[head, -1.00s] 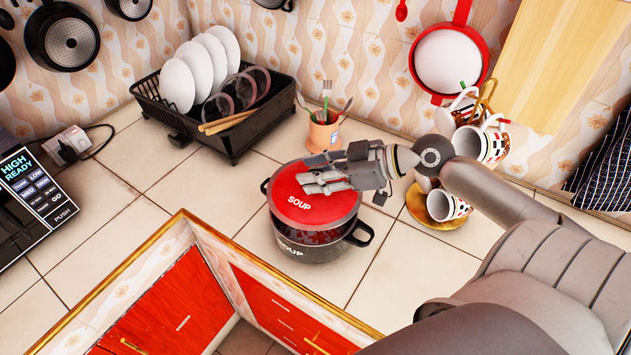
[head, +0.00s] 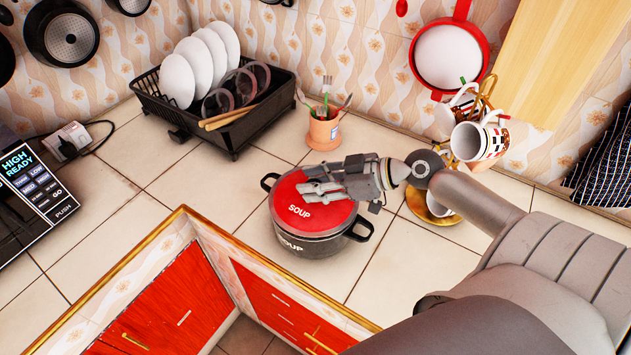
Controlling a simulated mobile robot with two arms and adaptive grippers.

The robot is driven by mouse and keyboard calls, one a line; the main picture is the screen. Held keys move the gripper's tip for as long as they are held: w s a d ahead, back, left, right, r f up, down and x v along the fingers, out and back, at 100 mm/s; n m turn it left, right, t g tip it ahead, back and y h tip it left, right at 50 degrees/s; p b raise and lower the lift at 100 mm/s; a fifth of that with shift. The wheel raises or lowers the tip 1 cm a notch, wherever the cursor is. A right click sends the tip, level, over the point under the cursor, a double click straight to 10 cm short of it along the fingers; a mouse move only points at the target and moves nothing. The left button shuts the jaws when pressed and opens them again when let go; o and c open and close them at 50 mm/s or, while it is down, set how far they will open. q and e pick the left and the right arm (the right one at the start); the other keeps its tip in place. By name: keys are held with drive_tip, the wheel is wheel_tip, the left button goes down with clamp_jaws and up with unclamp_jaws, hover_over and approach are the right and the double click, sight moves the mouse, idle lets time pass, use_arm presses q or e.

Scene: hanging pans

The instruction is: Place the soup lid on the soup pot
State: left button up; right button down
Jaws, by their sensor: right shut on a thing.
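The red soup lid (head: 298,208), marked SOUP, lies over the mouth of the dark soup pot (head: 308,246). It looks nearly level, and I see no clear gap between its front edge and the pot rim. The pot stands on the tiled counter with a black handle on each side. My right gripper (head: 318,184) is over the top of the lid, coming from the right, and is shut on the lid. Its fingers hide the lid's knob and part of its right side. My left gripper is not in view.
A black dish rack (head: 234,140) with plates stands at the back left. A clay utensil pot (head: 323,130) stands behind the soup pot. Cups hang on a stand (head: 480,140) behind my right arm. The counter's gold edge (head: 215,228) runs in front. Counter left of the pot is clear.

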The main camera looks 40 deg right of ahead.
drive_tip(key=c, duration=1)
unclamp_jaws()
drive_tip(key=shift+r+p, duration=0.45)
drive_tip(key=shift+p, duration=0.05)
drive_tip(key=shift+r+p, duration=0.45)
drive_tip(key=shift+s+d+f+b, duration=0.25)
drive_tip(key=shift+s+d+b, duration=0.1)
drive_tip(key=shift+b, duration=0.2)
drive_tip(key=b+v, duration=0.2)
drive_tip(key=v, duration=0.9)
